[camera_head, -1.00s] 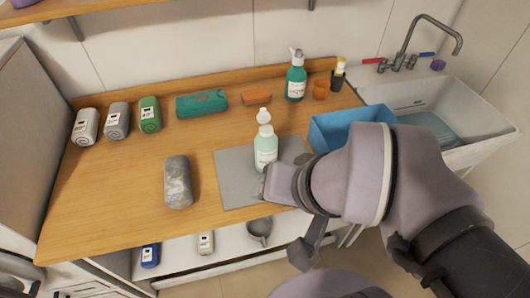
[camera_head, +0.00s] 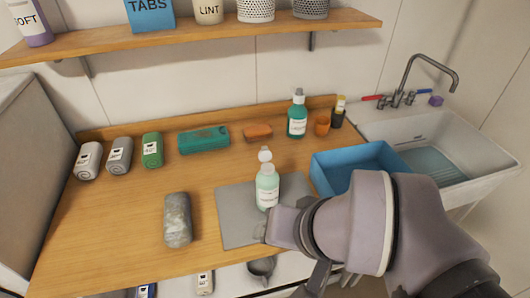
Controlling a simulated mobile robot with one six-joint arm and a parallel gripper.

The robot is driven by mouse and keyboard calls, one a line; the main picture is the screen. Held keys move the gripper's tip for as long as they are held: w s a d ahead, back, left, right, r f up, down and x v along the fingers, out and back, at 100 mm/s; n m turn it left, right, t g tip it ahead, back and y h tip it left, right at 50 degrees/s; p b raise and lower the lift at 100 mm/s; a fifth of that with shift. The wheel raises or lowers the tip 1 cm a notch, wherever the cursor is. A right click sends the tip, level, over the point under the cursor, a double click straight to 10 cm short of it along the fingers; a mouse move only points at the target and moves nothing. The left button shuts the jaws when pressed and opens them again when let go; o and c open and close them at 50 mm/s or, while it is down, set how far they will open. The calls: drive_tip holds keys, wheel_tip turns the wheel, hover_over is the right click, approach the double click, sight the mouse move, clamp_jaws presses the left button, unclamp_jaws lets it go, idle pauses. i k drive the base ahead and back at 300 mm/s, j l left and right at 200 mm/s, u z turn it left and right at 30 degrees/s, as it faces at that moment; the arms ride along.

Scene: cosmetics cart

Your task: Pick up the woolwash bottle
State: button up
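A pale green pump bottle (camera_head: 267,188) with a white top stands upright on the grey mat (camera_head: 234,218) on the wooden counter. A darker teal pump bottle (camera_head: 297,117) stands at the back of the counter. Both labels are too small to read, so I cannot tell which is the woolwash. My gripper (camera_head: 268,229) is low at the near side of the pale bottle, close to its base. My wrist hides most of the fingers, so I cannot see whether they are open or touch the bottle.
A blue bin (camera_head: 335,180) stands right of the mat, with the sink (camera_head: 470,160) beyond it. Rolled towels (camera_head: 120,156), a teal case (camera_head: 204,139), an orange block (camera_head: 258,133) and an orange cup (camera_head: 322,124) line the back. A grey roll (camera_head: 177,220) lies left. A shelf (camera_head: 200,38) hangs above.

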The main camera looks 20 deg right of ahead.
sight(267, 180)
drive_tip(key=z, duration=1.65)
drive_tip(key=u, duration=1.65)
drive_tip(key=k+l, duration=0.1)
drive_tip(key=l, duration=0.85)
drive_tip(key=k+u, duration=0.05)
